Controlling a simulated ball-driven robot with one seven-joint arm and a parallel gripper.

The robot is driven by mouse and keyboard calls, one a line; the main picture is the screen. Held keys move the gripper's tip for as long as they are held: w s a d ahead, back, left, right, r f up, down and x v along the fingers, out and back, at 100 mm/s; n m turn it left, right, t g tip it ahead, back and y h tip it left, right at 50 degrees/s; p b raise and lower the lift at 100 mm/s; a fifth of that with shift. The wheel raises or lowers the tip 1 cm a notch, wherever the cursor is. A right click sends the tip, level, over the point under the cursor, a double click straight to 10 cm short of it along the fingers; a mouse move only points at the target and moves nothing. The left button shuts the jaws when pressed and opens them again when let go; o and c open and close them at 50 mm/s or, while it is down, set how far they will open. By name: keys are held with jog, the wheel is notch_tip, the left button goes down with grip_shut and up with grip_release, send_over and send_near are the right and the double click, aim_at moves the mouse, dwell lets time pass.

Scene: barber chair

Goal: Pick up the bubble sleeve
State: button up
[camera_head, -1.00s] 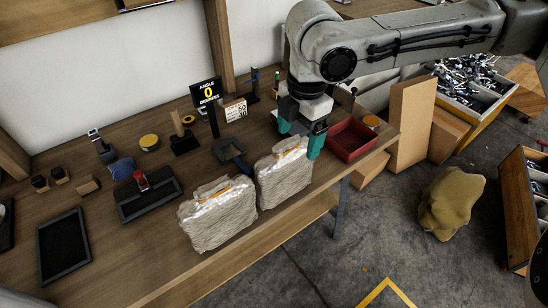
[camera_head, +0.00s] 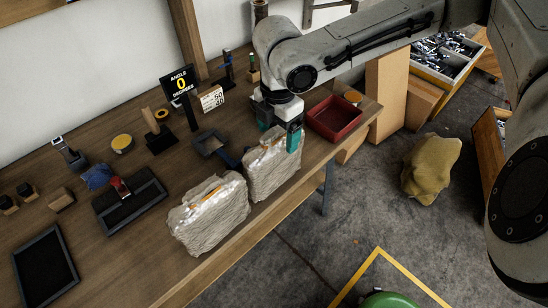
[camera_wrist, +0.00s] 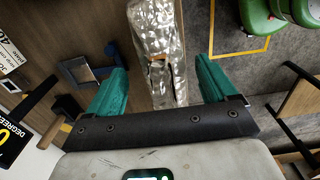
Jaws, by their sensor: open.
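Two crinkled, pale grey sleeves with shiny upper edges and small orange-brown marks stand side by side near the bench's front edge. The left sleeve (camera_head: 210,217) is apart from my gripper. My gripper (camera_head: 280,132) with teal fingers is open at the top of the right sleeve (camera_head: 273,172). In the wrist view, a silvery sleeve (camera_wrist: 157,35) lies between the two open fingers of my gripper (camera_wrist: 160,72), with a gap on each side. Which sleeve is the bubble sleeve is not marked.
A red tray (camera_head: 335,119) stands close right of my gripper. A dark blue framed tool (camera_head: 209,144) lies behind the sleeves. An angle sign (camera_head: 179,83) and number card (camera_head: 212,98) stand further back. Floor in front of the wooden bench (camera_head: 130,262) is mostly clear.

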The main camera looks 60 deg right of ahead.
aim_at(278, 143)
jog(key=shift+s+f, duration=0.1)
jog(key=shift+f, duration=1.75)
jog(key=shift+c, duration=0.5)
jog(key=c, duration=1.2)
